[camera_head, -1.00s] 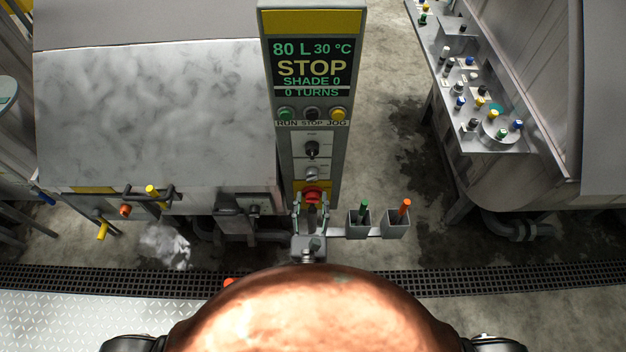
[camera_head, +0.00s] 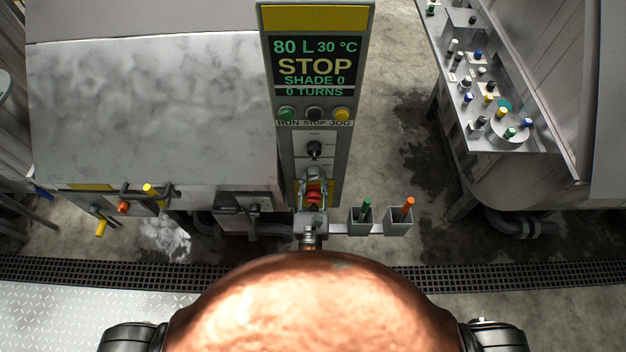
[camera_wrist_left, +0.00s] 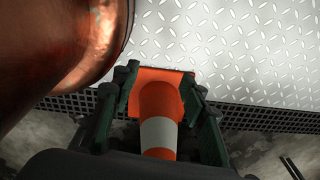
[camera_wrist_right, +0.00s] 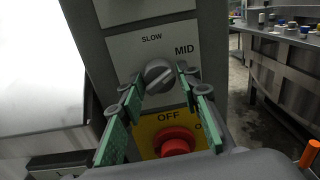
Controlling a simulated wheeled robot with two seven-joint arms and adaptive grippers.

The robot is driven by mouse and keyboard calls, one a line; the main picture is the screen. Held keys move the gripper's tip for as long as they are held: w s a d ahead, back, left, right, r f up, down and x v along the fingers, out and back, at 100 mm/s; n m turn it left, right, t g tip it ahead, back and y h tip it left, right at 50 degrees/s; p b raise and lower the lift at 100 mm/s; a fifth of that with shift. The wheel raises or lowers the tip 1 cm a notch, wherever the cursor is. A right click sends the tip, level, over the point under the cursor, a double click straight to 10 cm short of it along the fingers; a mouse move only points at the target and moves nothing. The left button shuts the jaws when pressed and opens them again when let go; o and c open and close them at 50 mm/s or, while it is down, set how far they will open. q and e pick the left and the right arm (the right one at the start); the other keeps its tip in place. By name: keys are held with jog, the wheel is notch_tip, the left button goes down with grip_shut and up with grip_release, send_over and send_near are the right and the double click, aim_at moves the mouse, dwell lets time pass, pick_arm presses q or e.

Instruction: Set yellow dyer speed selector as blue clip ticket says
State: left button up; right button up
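The yellow-banded control panel (camera_head: 315,18) stands at the centre of the head view. In the right wrist view its grey selector knob (camera_wrist_right: 160,75) sits on a plate marked SLOW and MID, above a red button (camera_wrist_right: 174,141) on a yellow OFF plate. My right gripper (camera_wrist_right: 159,86) is open, its green-padded fingertips on either side of the knob; contact is unclear. I cannot make out a blue clip ticket.
The panel screen (camera_head: 314,67) reads STOP, 80 L, 30 °C. Another black knob (camera_head: 314,150) sits above the selector. Two grey holders (camera_head: 361,221) are right of the panel. The orange-and-white cone (camera_wrist_left: 159,105) stands low on the left. A bench with bottles (camera_head: 490,105) is at right.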

pick_arm(q)
jog(key=shift+w+r, duration=0.1)
jog(key=shift+w, duration=0.5)
pick_arm(e)
jog(key=c, duration=0.7)
pick_arm(q)
jog(key=shift+r, duration=0.15)
pick_arm(e)
jog(key=shift+o, duration=0.2)
jog(key=shift+r+n+p, duration=0.15)
jog(key=shift+n+p, duration=0.35)
jog(key=shift+p, duration=0.25)
jog(key=n+p, duration=0.7)
jog(key=p, duration=0.2)
jog(key=shift+s+a+n, duration=0.1)
jog(key=shift+n, duration=0.2)
pick_arm(q)
notch_tip(320, 180, up, 13)
jog(key=p, duration=0.3)
jog(key=shift+w+r, duration=0.15)
jog(key=shift+w, duration=0.05)
pick_arm(e)
jog(key=shift+f+n+y, duration=0.15)
jog(key=shift+n, duration=0.8)
jog(key=shift+f+n+y, duration=0.1)
jog(key=shift+n+y, duration=0.05)
jog(key=shift+n, duration=0.8)
jog(key=o, duration=1.1)
